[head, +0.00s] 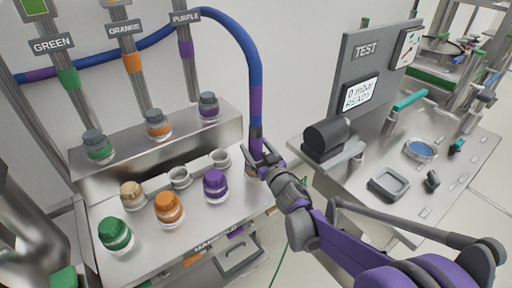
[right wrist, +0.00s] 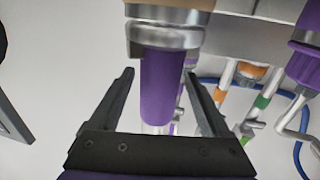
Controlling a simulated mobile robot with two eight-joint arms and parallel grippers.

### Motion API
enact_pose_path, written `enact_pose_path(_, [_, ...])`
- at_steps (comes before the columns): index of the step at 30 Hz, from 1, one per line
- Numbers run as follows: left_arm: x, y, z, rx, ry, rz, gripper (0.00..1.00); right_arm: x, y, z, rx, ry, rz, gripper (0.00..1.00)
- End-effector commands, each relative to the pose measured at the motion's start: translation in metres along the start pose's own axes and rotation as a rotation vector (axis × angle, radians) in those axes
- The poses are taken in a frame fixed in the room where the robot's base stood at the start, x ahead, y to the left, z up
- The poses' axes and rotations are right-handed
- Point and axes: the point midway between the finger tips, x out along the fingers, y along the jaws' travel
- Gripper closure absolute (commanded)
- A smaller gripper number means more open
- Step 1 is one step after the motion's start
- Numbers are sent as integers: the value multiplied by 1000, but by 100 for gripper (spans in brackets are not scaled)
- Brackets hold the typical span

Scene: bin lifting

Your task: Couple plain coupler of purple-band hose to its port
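The blue hose (head: 245,60) with purple bands comes down from the upper left, past the PURPLE label, to the manifold's right end. My right gripper (head: 262,167) is at its lower end, and partly hides the coupler there. In the right wrist view my gripper (right wrist: 160,85) has its fingers apart on either side of the purple band (right wrist: 163,85), with gaps showing at both sides. The metal coupler (right wrist: 165,37) is just beyond the fingertips, with a tan part above it in the picture. Whether it sits in a port is hidden. My left gripper is not in view.
The manifold bench holds green (head: 115,233), orange (head: 168,208) and purple (head: 215,185) capped fittings, a tan one (head: 132,195) and open grey ports (head: 180,178). A raised ledge carries several more fittings. A TEST panel (head: 366,70) and side table stand at the right.

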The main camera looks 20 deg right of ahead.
Motion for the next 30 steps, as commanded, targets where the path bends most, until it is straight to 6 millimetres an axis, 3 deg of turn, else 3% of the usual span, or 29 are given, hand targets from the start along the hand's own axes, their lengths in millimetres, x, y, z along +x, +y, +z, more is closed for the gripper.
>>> enact_pose_path(9, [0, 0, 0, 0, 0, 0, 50, 0, 0, 0, 0, 0, 0, 11])
enact_pose_path(13, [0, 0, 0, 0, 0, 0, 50, -9, 0, 0, -1, 0, 0, 11])
enact_pose_path(24, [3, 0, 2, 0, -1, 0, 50, -81, 1, 0, -1, 0, 2, 11])
enact_pose_path(30, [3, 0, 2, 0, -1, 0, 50, -104, 0, 0, 0, 1, 0, 11])
